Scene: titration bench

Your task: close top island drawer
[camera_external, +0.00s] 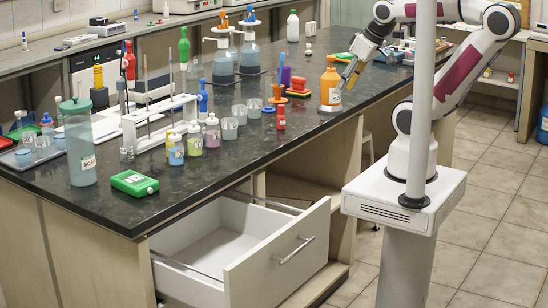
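The top island drawer (277,257) is pulled well out from the near side of the island, under the dark countertop. Its front panel is pale grey with a metal bar handle (296,250). The white inside (213,243) looks empty. My gripper (345,84) is above the countertop at the right, pointing down and left, beside an orange bottle (329,84). It is well apart from the drawer, up and to the right of it. The fingers are small in this view, and I cannot tell whether they are open or touch the bottle.
The countertop (215,175) carries beakers, small bottles (194,138), a tube rack (162,118) and a green box (134,183) near its edge. A grey pole (423,100) stands in front of my arm. Open shelves (300,190) lie right of the drawer. Tiled floor is clear at right.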

